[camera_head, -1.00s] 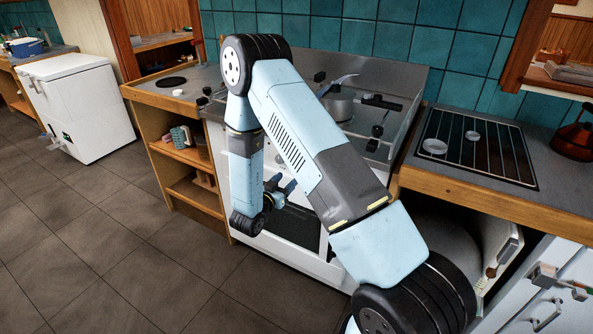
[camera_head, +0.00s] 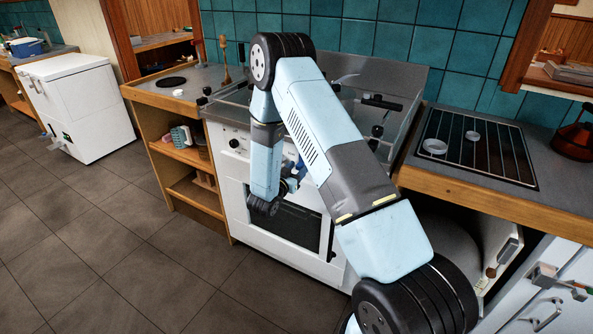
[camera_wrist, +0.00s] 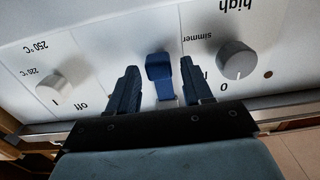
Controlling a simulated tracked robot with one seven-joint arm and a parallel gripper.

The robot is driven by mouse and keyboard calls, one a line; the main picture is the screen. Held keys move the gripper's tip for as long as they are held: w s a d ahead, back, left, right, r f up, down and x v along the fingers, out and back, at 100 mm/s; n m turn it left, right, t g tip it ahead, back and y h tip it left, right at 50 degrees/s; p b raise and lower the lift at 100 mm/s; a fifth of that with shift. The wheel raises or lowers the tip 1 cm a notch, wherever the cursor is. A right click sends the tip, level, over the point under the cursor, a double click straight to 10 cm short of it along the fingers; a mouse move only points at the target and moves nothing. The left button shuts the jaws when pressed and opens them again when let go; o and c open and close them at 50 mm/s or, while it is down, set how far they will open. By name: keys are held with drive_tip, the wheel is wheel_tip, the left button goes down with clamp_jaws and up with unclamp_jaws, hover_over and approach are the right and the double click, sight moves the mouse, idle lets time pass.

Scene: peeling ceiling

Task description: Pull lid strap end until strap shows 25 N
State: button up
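A blue tab (camera_wrist: 159,68), which looks like the strap end, hangs in front of the stove's white control panel in the wrist view. A short pale piece shows below it. My gripper (camera_wrist: 158,80) is open, with one dark blue finger on each side of the tab and a gap on both sides. I cannot tell how deep the tab sits between the fingers. In the head view my gripper (camera_head: 291,183) is at the stove front, partly hidden by my arm. The strap's run, the lid and any force reading are hidden or too small to make out.
Two stove knobs, left (camera_wrist: 54,88) and right (camera_wrist: 236,60), flank my gripper closely. The white stove (camera_head: 237,190) has a dark oven window (camera_head: 285,228). A metal rack (camera_head: 475,145) lies on the right counter. The tiled floor (camera_head: 130,250) at left is clear.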

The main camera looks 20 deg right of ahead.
clamp_jaws()
idle(0.3)
wheel_tip(320, 180, down, 2)
drive_tip(key=shift+f, duration=0.25)
idle(0.3)
drive_tip(key=shift+o, duration=0.7)
unclamp_jaws()
drive_tip(key=shift+a, duration=0.1)
